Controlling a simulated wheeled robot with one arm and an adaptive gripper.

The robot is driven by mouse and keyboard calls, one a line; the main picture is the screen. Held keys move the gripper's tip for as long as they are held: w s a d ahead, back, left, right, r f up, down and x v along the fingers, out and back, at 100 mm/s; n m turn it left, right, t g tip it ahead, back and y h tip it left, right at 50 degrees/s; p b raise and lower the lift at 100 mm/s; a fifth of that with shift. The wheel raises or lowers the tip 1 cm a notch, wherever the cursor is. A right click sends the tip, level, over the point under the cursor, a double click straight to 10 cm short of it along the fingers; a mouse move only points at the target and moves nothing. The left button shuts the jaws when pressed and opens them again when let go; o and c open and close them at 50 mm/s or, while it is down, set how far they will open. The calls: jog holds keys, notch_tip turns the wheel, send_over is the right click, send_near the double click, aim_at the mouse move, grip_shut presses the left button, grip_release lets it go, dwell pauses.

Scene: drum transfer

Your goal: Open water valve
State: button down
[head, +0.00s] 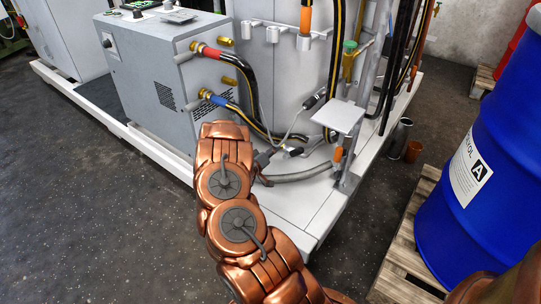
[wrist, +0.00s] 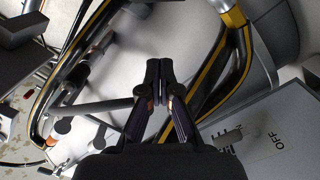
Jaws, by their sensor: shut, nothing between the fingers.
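My gripper (wrist: 159,80) is shut and empty in the wrist view, its dark fingertips together. In the wrist view, a grey panel (wrist: 290,115) marked OFF lies to the lower right of my gripper, with a small grey handle-like part (wrist: 232,136) over its lettering. I cannot tell whether this is the water valve. In the head view, a green-topped fitting (head: 350,46) sits on a brass pipe at the upper right of the machine. My copper-coloured arm reaches toward the machine and hides much of the gripper there.
A grey box unit (head: 150,75) has hoses with red and blue bands. Black-and-yellow hoses (wrist: 239,50) pass close to my gripper. A small white plate (head: 338,116) stands out from the machine. A blue drum (head: 490,200) on a pallet (head: 400,260) is at right. Floor at left is clear.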

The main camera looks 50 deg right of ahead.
aim_at(293, 154)
jog(key=s+d+f+b, duration=0.2)
jog(key=d+f, duration=0.1)
jog(key=d, duration=0.2)
jog(key=shift+s+d, duration=0.35)
jog(key=shift+s, duration=0.15)
